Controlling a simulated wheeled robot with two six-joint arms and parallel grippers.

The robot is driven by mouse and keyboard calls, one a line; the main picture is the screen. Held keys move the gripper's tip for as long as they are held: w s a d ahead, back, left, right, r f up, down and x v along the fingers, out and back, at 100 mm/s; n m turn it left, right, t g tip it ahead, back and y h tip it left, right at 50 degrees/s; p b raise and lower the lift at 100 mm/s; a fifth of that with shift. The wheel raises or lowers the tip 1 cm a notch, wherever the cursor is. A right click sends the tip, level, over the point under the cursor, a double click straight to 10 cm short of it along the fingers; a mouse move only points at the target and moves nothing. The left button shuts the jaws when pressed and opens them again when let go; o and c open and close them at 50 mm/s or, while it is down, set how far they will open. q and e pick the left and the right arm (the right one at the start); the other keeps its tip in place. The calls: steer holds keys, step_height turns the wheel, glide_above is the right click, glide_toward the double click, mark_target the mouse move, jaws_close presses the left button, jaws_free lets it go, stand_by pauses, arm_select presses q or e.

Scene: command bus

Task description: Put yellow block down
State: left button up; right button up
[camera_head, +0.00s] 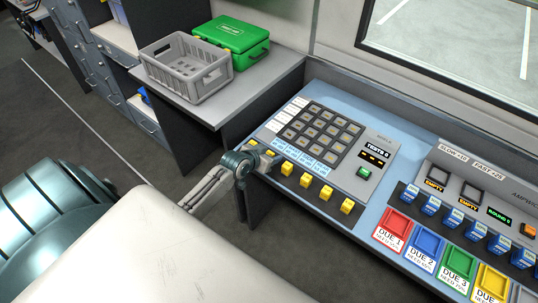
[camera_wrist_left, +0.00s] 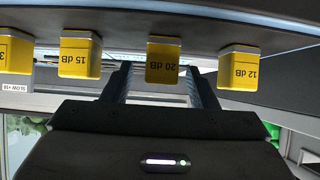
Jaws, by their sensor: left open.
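Several yellow blocks stand in a row along the front edge of the blue console (camera_head: 375,215); one shows clearly in the head view (camera_head: 306,180). My left gripper (camera_head: 266,161) is at the left part of this row. In the left wrist view its jaws (camera_wrist_left: 161,88) are open, one finger on each side of a yellow block marked 20 dB (camera_wrist_left: 163,62). Blocks marked 15 dB (camera_wrist_left: 80,56) and 12 dB (camera_wrist_left: 239,66) stand on either side, outside the jaws. Whether a finger touches the 20 dB block I cannot tell. My right gripper is not in view.
A grey keypad panel (camera_head: 375,165) lies behind the row. Blue blocks (camera_head: 431,205) and coloured bins, such as a red one (camera_head: 393,229), are at the right. A grey crate (camera_head: 193,92) and a green case (camera_head: 232,36) sit on a side counter.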

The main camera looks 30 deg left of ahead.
arm_select(q)
steer(key=shift+x, duration=1.1)
steer(key=c, duration=1.1)
steer(key=shift+r, duration=0.2)
steer(key=shift+c, duration=0.2)
